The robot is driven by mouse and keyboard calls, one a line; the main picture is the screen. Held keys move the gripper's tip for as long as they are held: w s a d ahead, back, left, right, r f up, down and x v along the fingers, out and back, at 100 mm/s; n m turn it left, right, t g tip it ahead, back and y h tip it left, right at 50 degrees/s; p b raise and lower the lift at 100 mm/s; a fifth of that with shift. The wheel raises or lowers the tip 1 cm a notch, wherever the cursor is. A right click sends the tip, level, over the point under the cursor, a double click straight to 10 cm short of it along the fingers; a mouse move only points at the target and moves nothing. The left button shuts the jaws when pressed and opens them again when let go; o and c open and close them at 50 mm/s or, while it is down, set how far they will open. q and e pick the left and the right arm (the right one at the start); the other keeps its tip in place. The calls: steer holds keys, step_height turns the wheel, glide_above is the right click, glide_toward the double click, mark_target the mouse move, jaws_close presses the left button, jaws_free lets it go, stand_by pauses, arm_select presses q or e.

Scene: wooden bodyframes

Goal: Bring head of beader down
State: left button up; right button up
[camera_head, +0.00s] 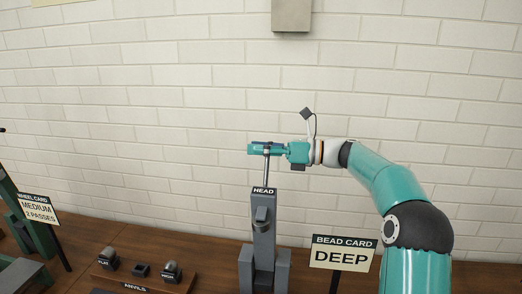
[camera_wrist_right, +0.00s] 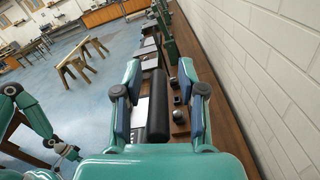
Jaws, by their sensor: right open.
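The beader's grey column (camera_head: 264,238) stands on the wooden bench, with a HEAD label (camera_head: 264,190) at its top. A thin metal lever rod (camera_head: 267,170) rises from it to my right gripper (camera_head: 255,149). That gripper reaches in from the right, level, at the rod's top. In the right wrist view my right gripper (camera_wrist_right: 161,108) is open, its fingers apart on either side of a dark cylindrical grip (camera_wrist_right: 158,105). I cannot tell whether a finger touches it. My left arm shows at the left of the wrist view; its gripper's jaws are too small to read.
A BEAD CARD sign reading DEEP (camera_head: 343,255) stands right of the column. Left are an ANVILS tray (camera_head: 136,288) with small dark anvils and a WHEEL CARD sign (camera_head: 37,208). A white brick wall (camera_head: 150,120) runs behind the bench.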

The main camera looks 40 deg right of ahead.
steer(key=shift+c, duration=0.2)
jaws_close()
